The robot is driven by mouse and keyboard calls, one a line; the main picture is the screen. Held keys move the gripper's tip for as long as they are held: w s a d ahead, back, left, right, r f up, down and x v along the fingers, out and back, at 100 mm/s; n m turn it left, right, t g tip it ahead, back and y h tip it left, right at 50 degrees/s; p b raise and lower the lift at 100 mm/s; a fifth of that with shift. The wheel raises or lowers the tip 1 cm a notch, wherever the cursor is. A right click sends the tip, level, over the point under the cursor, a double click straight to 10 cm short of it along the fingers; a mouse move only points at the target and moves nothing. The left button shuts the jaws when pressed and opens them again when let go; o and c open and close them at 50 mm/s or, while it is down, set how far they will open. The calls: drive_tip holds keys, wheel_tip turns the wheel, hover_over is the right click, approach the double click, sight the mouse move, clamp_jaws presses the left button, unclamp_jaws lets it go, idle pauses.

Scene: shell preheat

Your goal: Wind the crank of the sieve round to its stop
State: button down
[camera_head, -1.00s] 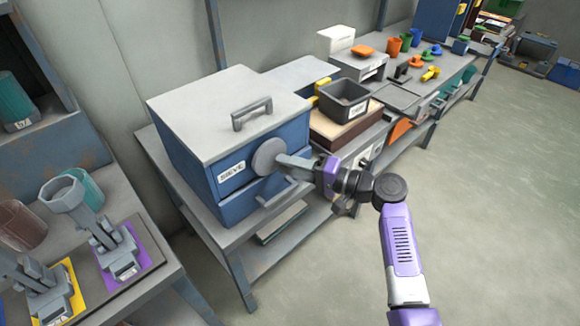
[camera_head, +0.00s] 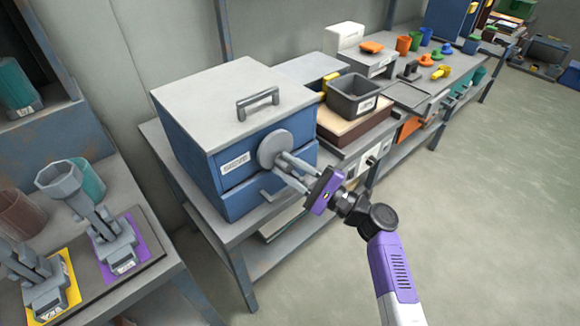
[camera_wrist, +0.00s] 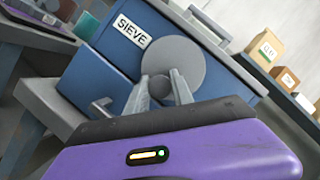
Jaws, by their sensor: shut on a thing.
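The sieve (camera_head: 215,125) is a blue box with a grey lid and a top handle, standing on a grey bench. Its round grey crank disc (camera_head: 273,149) is on the front; the disc also shows in the wrist view (camera_wrist: 178,62). My gripper (camera_head: 290,170) reaches to the disc from the front right. In the wrist view its two grey fingers (camera_wrist: 158,92) are closed on a round grey crank knob (camera_wrist: 159,86) at the disc's lower part. The crank's stop cannot be made out.
A grey drawer handle (camera_head: 268,194) sticks out below the disc. A dark grey bin (camera_head: 352,98) stands right of the sieve. Grey clamp-like devices (camera_head: 110,235) stand on the near left bench.

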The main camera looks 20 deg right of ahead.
drive_tip(key=shift+s+a+f+m, duration=0.1)
drive_tip(key=shift+a+m, duration=0.1)
drive_tip(key=shift+m, duration=0.5)
drive_tip(key=shift+t, duration=0.4)
drive_tip(key=c, duration=1.1)
unclamp_jaws()
drive_tip(key=b+v, duration=0.1)
drive_tip(key=v, duration=0.6)
drive_tip(key=shift+s+d, duration=0.2)
drive_tip(key=shift+s, duration=0.15)
